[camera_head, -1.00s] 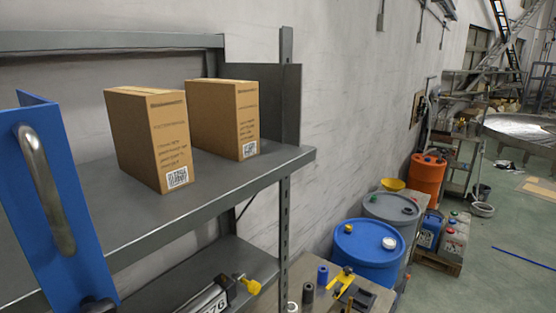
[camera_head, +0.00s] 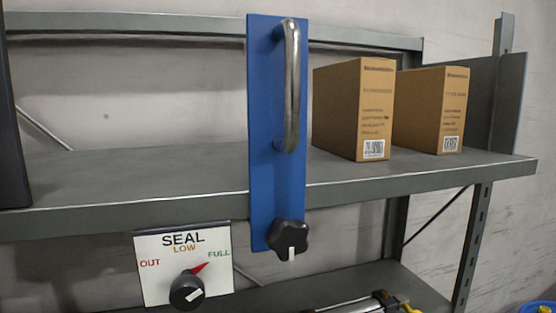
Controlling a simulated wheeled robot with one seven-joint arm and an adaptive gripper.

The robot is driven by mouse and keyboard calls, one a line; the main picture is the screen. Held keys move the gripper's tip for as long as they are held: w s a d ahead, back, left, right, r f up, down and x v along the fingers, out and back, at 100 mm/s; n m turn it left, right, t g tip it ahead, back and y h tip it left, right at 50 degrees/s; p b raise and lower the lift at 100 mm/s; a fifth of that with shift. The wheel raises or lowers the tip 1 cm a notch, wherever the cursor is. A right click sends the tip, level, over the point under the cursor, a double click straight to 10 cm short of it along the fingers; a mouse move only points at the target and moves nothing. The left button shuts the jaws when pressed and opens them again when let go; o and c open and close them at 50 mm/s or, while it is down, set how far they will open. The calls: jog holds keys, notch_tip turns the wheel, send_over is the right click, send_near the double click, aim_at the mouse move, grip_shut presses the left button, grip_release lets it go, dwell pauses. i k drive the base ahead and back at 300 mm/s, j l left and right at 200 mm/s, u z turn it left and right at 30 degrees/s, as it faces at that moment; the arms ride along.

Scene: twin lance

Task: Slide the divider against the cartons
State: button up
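The blue divider (camera_head: 264,120) stands upright on the grey shelf, with a vertical metal handle (camera_head: 291,90) and a black knob (camera_head: 287,239) with a white mark at its lower end. Two brown cartons stand to its right: the nearer carton (camera_head: 374,110) and the farther carton (camera_head: 440,108). A narrow gap shows between the divider and the nearer carton. The cartons stand side by side, with a slight offset. My gripper is not in view.
The grey shelf (camera_head: 130,185) is bare left of the divider. A dark upright panel (camera_head: 505,100) closes its right end. Below hangs a SEAL plate (camera_head: 165,250) with a black dial (camera_head: 187,291), its red pointer towards FULL. A cylinder (camera_head: 365,304) lies on the lower shelf.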

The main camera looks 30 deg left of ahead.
aim_at(277, 47)
jog(key=u, duration=1.8)
